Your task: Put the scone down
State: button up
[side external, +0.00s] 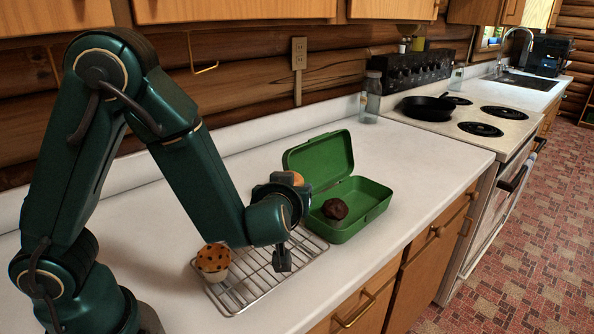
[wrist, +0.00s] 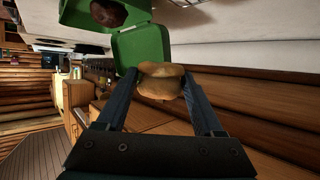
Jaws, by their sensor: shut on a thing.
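The scone (wrist: 160,82) is a golden-brown round bake held between the two fingers of my gripper (wrist: 160,77) in the wrist view. In the side external view, a small part of the scone (side external: 297,177) shows beside my dark gripper (side external: 284,183), raised above the counter. The rest of it is hidden by the gripper. The open green lunchbox (side external: 378,192) stands on the counter just right of the gripper, with its lid up behind. A dark brown muffin (side external: 335,208) lies in its left part. The scone appears close to the lid, but I cannot tell whether they touch.
A wire cooling rack (side external: 240,291) lies partly under my arm, with a spotted muffin (side external: 213,262) at its left. A glass jar (side external: 371,97) stands at the back near the stove, which bears a black pan (side external: 428,107). White counter (side external: 440,165) is clear right of the lunchbox.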

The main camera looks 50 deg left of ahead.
aim_at(290, 242)
jog(key=shift+f, duration=4.8)
jog(key=shift+f, duration=0.2)
jog(key=o, duration=1.3)
jog(key=shift+o, duration=0.2)
jog(key=shift+s+d, duration=0.1)
